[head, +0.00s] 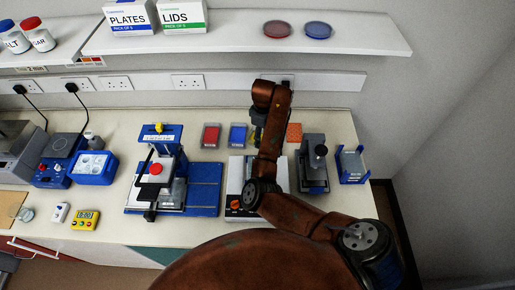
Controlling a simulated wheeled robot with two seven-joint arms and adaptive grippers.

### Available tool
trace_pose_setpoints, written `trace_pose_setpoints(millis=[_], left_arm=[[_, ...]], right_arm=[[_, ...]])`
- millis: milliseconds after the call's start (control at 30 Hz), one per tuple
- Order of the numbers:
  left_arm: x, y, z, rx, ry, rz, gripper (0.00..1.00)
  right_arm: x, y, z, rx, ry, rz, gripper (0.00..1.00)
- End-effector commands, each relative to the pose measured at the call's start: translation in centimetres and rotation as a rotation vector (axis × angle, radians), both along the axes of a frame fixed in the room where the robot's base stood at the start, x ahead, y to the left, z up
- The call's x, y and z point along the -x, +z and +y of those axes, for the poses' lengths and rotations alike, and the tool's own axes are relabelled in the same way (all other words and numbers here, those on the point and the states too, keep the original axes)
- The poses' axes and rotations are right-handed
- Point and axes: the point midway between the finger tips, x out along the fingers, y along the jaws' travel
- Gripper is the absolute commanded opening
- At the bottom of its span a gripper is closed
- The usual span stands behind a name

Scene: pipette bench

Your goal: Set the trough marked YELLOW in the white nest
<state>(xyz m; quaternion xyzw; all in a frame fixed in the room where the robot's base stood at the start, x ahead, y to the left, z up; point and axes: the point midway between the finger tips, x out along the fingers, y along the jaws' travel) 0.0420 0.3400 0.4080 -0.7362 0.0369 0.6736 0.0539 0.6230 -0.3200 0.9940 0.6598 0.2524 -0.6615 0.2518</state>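My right arm comes in from the lower right and reaches over the back of the bench. Its dark gripper (257,130) points down beside the blue trough (238,136); the arm largely hides the fingers, so I cannot tell whether they are open or what lies between them. A red trough (211,136) lies left of the blue one. I cannot make out a trough marked YELLOW; the arm covers the spot right of the blue trough. A white unit with an orange knob (235,182) stands in front, partly behind my arm; I cannot tell whether it holds the white nest. My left gripper is not in view.
A blue-based stand (205,200) is left of the white unit. A grey device (313,165) and a blue-framed holder (352,165) stand to the right. An orange patterned piece (294,132) lies behind the grey device. A shelf (240,42) overhangs the back.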

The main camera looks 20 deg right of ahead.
Motion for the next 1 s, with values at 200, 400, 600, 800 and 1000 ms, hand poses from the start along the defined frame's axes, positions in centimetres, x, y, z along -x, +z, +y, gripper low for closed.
trace_pose_setpoints(millis=[200, 400, 600, 800, 1000], left_arm=[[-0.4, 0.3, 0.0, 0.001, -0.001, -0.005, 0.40], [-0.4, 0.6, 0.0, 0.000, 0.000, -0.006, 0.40], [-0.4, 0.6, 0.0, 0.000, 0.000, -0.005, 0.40], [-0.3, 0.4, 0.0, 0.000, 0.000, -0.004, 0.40], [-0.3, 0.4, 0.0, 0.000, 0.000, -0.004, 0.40]], right_arm=[[-0.1, -1.7, 0.0, 0.001, 0.000, -0.001, 0.29], [-0.1, -4.3, 0.0, 0.001, 0.001, 0.000, 0.29], [-0.1, -5.0, 0.1, 0.002, 0.000, -0.004, 0.29], [-0.2, -5.2, 0.1, 0.000, 0.000, -0.004, 0.29], [-0.1, -5.3, 0.1, 0.001, -0.001, -0.003, 0.66]])
